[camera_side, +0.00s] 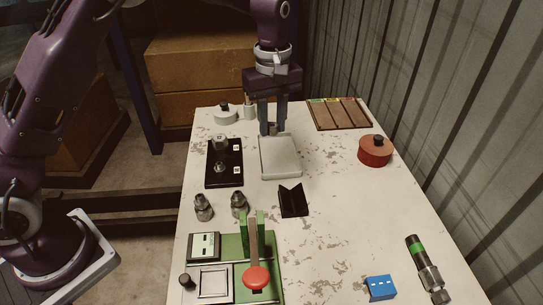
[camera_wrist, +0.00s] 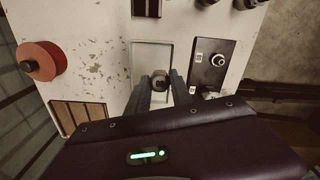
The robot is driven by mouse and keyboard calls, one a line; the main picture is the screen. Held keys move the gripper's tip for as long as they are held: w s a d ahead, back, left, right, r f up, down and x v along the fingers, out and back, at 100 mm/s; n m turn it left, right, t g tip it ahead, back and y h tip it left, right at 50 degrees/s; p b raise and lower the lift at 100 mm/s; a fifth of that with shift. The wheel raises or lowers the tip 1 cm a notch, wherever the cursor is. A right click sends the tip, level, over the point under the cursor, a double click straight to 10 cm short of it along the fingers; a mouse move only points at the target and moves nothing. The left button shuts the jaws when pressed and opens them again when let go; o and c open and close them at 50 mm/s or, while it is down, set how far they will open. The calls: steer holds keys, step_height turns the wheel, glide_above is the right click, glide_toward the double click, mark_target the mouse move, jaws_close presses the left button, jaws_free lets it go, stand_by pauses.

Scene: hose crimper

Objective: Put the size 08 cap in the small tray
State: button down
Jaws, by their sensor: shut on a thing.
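My gripper (camera_side: 273,130) points down at the far edge of a pale shallow tray (camera_side: 280,158). In the wrist view my gripper (camera_wrist: 159,90) is shut on a small dark round cap (camera_wrist: 159,81), held between its fingertips. The tray (camera_wrist: 150,57) shows behind the cap in that view. I cannot tell the gap between cap and tray. No size mark on the cap can be read. In the side view the fingers mostly hide it.
A black board (camera_side: 224,178) with metal fittings stands left of the tray. A red lidded pot (camera_side: 375,151) and a board of brown strips (camera_side: 338,113) are to the right. A black V-block (camera_side: 293,201) and a green crimper (camera_side: 232,245) are nearer. The right middle is clear.

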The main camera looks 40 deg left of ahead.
mark_target(278, 167)
steer(key=f, duration=0.3)
steer(key=d+f, duration=0.1)
steer(key=f, duration=0.3)
steer(key=w+f, duration=0.1)
steer(key=f, duration=0.2)
steer(key=shift+d+f, duration=0.15)
steer(key=shift+d, duration=0.15)
steer(key=shift+f, duration=0.1)
steer(key=shift+s+f, duration=0.1)
steer(key=shift+f, duration=0.5)
steer(key=c, duration=1.1)
jaws_free()
steer(key=shift+c, duration=0.2)
steer(key=shift+a, duration=0.1)
step_height(278, 167, up, 14)
steer(key=shift+f, duration=0.25)
